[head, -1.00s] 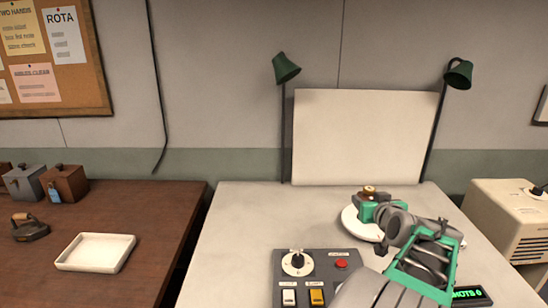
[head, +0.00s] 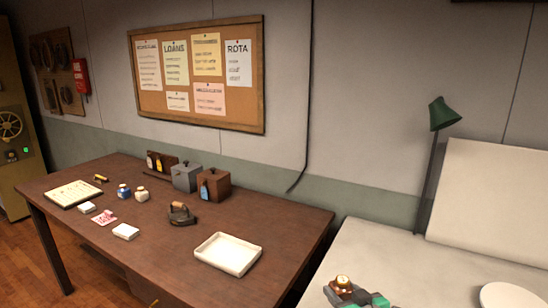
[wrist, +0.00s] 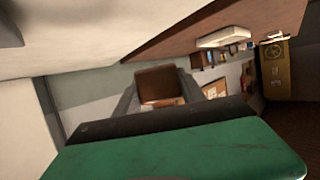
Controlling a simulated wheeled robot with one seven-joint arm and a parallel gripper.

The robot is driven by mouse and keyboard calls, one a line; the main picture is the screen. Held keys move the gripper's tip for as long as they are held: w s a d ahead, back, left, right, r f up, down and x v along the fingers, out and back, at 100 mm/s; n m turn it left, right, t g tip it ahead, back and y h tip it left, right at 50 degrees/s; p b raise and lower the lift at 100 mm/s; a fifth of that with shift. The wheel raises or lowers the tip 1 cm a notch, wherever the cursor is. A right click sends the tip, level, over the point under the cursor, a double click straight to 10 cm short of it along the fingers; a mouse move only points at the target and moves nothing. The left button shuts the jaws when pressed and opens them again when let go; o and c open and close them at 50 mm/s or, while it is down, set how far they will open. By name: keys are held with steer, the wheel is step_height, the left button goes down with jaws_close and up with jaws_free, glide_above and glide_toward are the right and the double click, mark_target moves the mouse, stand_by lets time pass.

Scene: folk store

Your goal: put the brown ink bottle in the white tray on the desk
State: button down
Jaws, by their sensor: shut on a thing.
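My gripper (head: 344,289) is at the bottom of the head view, over the left part of the pale table. It is shut on the brown ink bottle (head: 342,281), whose top shows above the jaws. In the wrist view the bottle (wrist: 156,82) is a brown block between the two grey fingers (wrist: 158,92); its lower part is hidden. The white tray (head: 228,254) lies on the brown desk, near its right end, left of my gripper and apart from it. The tray looks empty. It also shows in the wrist view (wrist: 223,38).
A flat iron (head: 181,215), a brown box (head: 214,186) and a grey box (head: 186,177) stand behind and left of the tray. A gap separates the desk (head: 290,222) from the pale table (head: 385,250). A white disc (head: 510,298) and a green lamp (head: 444,115) are at right.

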steer(key=d+h, duration=0.1)
steer(key=d, duration=0.2)
steer(key=s+d+f+m+h+b, duration=0.1)
steer(key=d, duration=0.2)
steer(key=d+m, duration=0.1)
steer(key=d, duration=0.2)
steer(key=shift+s+f+h, duration=0.2)
steer(key=shift+f+h, duration=0.05)
steer(key=shift+h, duration=0.15)
steer(key=d+h, duration=0.1)
steer(key=d, duration=0.2)
steer(key=s+d+m+h, duration=0.1)
steer(key=d, duration=0.2)
steer(key=s+d+m+b, duration=0.1)
steer(key=d, duration=0.3)
steer(key=shift+s+d+r+h, duration=0.1)
steer(key=shift+s+r+h, duration=0.1)
steer(key=shift+r+h, duration=0.2)
steer(key=s+d+r+m+h, duration=0.2)
steer(key=s+d+r, duration=0.1)
steer(key=d, duration=0.7)
steer(key=s+d+r+m+g+h+b, duration=0.1)
steer(key=s+d+r, duration=0.3)
steer(key=d, duration=0.6)
steer(key=shift+d+r+m+g+h, duration=0.15)
steer(key=shift+r+m+g+h, duration=0.15)
steer(key=shift+r+m+h, duration=0.5)
steer(key=shift+f, duration=0.1)
